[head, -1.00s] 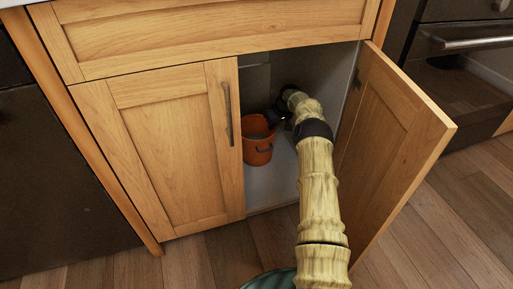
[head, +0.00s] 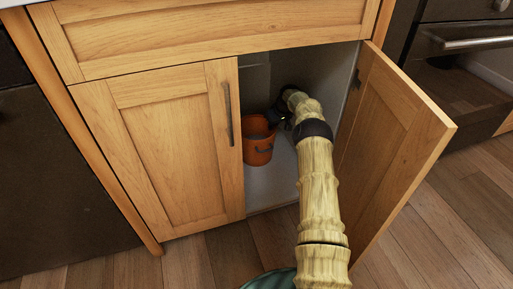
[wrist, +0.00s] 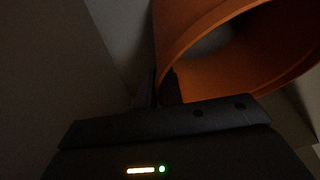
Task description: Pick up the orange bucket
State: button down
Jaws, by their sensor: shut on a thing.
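The orange bucket (head: 258,146) stands inside the open cabinet, just right of the closed left door, with a dark handle on its front. My arm reaches in through the opening. My gripper (head: 271,118) is at the bucket's right rim, small and dark in the head view. In the wrist view, the bucket (wrist: 230,78) fills the upper right with its open mouth showing. There my gripper (wrist: 158,92) has its fingers on the near left part of the rim, shut on it. The bucket looks upright on the cabinet floor; its base contact is hard to tell.
The right cabinet door (head: 393,135) stands open beside my arm. The left door (head: 160,145) is closed and partly hides the bucket's side. The cabinet floor (head: 270,186) is bare in front of the bucket. An oven (head: 460,85) stands at the right.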

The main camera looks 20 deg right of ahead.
jog(key=shift+w+d+r, duration=0.1)
jog(key=shift+r, duration=0.15)
notch_tip(320, 180, up, 10)
jog(key=p, duration=0.6)
jog(key=shift+p, duration=0.4)
dwell(0.3)
